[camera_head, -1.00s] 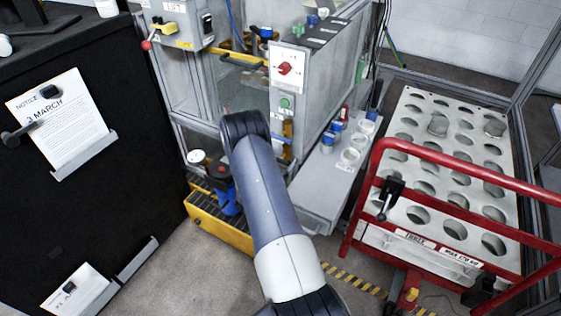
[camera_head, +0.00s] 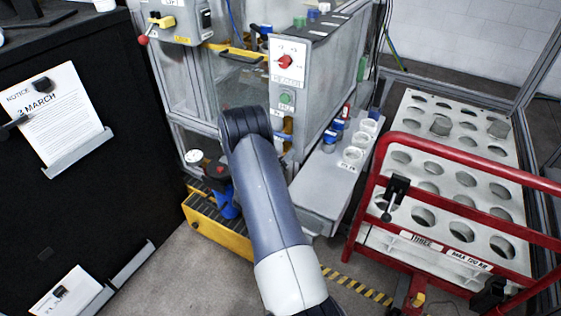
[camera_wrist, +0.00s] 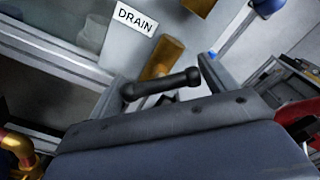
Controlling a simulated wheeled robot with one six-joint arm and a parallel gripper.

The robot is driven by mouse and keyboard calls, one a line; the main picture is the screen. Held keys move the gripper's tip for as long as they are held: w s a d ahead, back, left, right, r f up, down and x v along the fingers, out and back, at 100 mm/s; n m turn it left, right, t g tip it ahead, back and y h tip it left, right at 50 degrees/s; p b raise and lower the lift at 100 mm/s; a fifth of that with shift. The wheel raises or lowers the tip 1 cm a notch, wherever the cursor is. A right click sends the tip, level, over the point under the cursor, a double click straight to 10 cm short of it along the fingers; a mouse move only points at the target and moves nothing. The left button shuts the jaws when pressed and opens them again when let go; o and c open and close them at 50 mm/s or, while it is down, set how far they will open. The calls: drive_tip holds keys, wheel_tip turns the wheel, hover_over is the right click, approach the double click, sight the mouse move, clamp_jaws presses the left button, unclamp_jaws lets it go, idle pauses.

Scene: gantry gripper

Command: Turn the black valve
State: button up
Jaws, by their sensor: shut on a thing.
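The black valve shows in the wrist view as a short black bar handle (camera_wrist: 163,87) with rounded ends, in front of a brass-coloured pipe piece (camera_wrist: 163,57). A white DRAIN label (camera_wrist: 136,18) is on the panel above it. My gripper (camera_wrist: 162,82) has one finger at each end of the handle and is shut on it. The handle sits slightly tilted, its right end higher. In the head view my arm hides the gripper and the valve.
A grey machine cabinet (camera_head: 325,90) stands ahead, with a grey shelf (camera_head: 310,195) at its right. A red-railed cart (camera_head: 460,150) stands right, a black board (camera_head: 110,200) left. Some floor is clear in front.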

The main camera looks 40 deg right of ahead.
drive_tip(key=shift+n, duration=0.7)
drive_tip(key=o, duration=0.7)
drive_tip(key=shift+c, duration=0.2)
drive_tip(key=shift+a, duration=0.1)
drive_tip(key=v, duration=1)
drive_tip(key=shift+s+a, duration=0.15)
drive_tip(key=shift+a, duration=0.1)
